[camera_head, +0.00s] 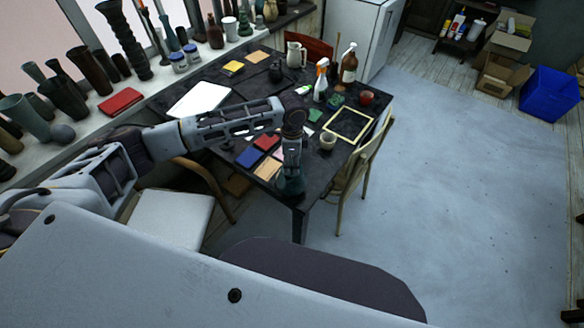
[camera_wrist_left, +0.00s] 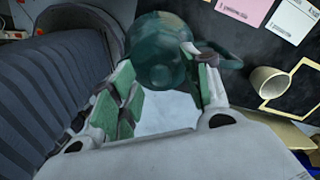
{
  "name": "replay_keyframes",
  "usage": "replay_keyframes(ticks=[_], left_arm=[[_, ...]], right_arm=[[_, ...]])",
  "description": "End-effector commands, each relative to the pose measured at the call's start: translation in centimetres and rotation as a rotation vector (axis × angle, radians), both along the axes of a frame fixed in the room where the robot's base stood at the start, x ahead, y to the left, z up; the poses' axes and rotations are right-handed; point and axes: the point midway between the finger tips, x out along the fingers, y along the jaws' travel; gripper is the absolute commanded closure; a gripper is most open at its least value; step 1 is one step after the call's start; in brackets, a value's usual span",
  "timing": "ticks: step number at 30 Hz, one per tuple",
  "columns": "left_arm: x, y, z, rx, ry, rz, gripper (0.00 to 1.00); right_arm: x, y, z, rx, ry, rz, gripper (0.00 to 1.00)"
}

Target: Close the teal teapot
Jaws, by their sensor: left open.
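The teal teapot (camera_head: 291,186) is at the near corner of the dark table, partly hidden by my left gripper (camera_head: 292,165). In the left wrist view the teapot (camera_wrist_left: 160,45) is a dark green rounded body, with a handle or spout sticking out to the right. My left gripper (camera_wrist_left: 160,75) is open, with its green-padded fingers apart and the teapot at and just beyond the fingertips. I cannot tell whether the fingers touch it. I cannot make out the lid or the teapot's opening. My right gripper is not in view.
A cream cup (camera_head: 327,141) and a pale yellow frame (camera_head: 349,124) are to the right of the teapot. Spray bottles (camera_head: 321,80) and a jug (camera_head: 296,54) stand farther back. A wooden chair (camera_head: 357,165) is at the table's right edge. Open floor lies to the right.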

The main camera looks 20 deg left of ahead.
Motion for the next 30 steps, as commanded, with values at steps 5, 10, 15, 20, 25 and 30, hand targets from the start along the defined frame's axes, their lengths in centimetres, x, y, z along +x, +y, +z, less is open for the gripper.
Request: replay_keyframes(ticks=[5, 10, 15, 20, 25, 30], left_arm=[[0.0, 0.0, 0.02, 0.0, 0.0, 0.0, 0.54], [0.0, 0.0, 0.03, 0.0, 0.0, 0.0, 0.76], [0.0, 0.0, 0.03, 0.0, 0.0, 0.0, 0.97], [0.01, 0.0, 0.04, 0.0, 0.0, 0.0, 1.0], [0.02, 0.0, 0.15, 0.0, -0.001, 0.0, 1.0], [0.05, -0.01, 0.95, -0.001, -0.001, 0.0, 1.0]], right_arm=[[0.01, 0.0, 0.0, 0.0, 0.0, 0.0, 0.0], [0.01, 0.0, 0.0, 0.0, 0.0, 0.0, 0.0], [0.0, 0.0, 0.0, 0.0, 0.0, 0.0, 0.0], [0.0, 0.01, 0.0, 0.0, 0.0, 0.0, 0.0], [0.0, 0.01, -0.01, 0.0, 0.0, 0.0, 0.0], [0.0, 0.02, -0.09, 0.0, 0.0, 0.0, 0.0]])
